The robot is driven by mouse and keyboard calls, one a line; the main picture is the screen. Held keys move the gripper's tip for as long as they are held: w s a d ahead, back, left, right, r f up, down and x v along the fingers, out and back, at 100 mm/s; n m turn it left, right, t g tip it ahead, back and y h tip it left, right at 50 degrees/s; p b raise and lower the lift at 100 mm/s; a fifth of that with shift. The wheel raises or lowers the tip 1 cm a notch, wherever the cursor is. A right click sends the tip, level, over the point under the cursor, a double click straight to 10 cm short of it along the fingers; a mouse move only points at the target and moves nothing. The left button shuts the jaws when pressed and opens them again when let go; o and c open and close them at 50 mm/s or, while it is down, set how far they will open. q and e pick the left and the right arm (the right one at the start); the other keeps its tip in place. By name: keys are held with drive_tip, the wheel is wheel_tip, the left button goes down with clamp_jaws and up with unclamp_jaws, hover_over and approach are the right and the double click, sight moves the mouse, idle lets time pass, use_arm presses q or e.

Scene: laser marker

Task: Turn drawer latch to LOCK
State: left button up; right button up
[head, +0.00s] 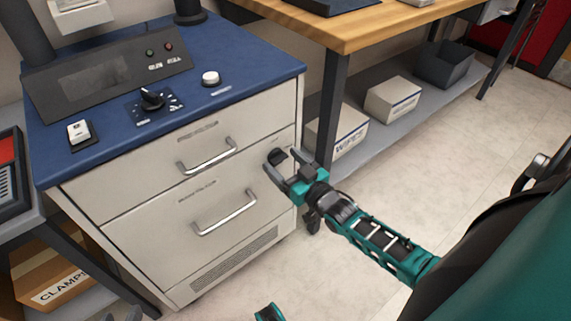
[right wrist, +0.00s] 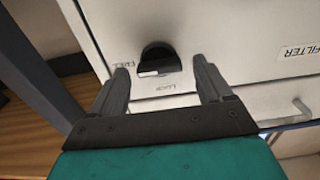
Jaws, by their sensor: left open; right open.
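The drawer latch is a black round knob (right wrist: 160,57) on the pale drawer front; it also shows in the head view (head: 276,156). Its raised bar has a white mark at the left end, on the side of the FREE label (right wrist: 121,64). The LOCK label (right wrist: 165,87) is below the knob in the right wrist view. My right gripper (right wrist: 162,72) is open, its fingers on either side of the knob with a gap at each side. In the head view my right gripper (head: 284,167) is at the cabinet's right front. My left gripper's fingers are not visible.
The cabinet has two drawers with bar handles (head: 207,155) (head: 225,213). Its blue top (head: 230,60) holds a dial (head: 152,98), a white button (head: 210,78) and a control panel (head: 110,80). A wooden bench (head: 360,28) stands behind. The floor to the right is clear.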

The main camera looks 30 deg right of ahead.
drive_tip(key=c, duration=1)
drive_tip(key=shift+c, duration=0.2)
